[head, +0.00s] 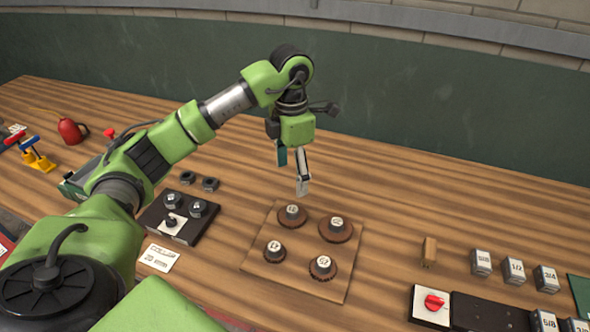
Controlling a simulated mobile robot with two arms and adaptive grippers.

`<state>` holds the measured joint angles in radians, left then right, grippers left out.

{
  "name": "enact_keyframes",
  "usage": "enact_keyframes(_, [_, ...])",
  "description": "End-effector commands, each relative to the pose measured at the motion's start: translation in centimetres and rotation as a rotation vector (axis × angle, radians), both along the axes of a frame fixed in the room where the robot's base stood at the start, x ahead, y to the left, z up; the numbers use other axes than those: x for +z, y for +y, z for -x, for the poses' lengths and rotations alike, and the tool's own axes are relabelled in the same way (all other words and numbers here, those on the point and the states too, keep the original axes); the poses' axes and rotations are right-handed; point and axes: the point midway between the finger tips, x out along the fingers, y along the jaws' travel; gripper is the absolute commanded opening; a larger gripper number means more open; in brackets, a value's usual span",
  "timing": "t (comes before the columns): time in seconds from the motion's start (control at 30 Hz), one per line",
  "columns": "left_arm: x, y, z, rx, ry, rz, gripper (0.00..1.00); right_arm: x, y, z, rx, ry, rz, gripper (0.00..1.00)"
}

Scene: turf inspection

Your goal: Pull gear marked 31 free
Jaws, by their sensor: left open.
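A wooden board (297,244) on the bench carries several round brown gears with dark hubs and pale number labels. They are the back left gear (292,217), back right gear (335,232), front left gear (274,251) and front right gear (323,267). The numbers are too small to read surely, so I cannot tell which is marked 31. My left gripper (292,170) is open and empty, pointing down above and behind the back left gear, apart from it. My right gripper is not in view.
A dark fixture (180,221) with nuts and a white label card (159,258) lie left of the board. On the right are a wooden block (429,252), several grey marked blocks (514,271) and a red knob (434,302) on a white plate.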

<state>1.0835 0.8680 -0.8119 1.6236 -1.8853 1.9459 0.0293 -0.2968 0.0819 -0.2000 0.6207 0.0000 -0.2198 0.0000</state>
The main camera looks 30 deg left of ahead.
Motion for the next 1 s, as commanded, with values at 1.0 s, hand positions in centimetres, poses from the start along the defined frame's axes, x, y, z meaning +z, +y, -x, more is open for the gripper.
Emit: enact_keyframes(1.0, [-13.4,-0.1,0.1,-0.003,0.000,0.004,0.69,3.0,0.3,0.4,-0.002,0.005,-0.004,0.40])
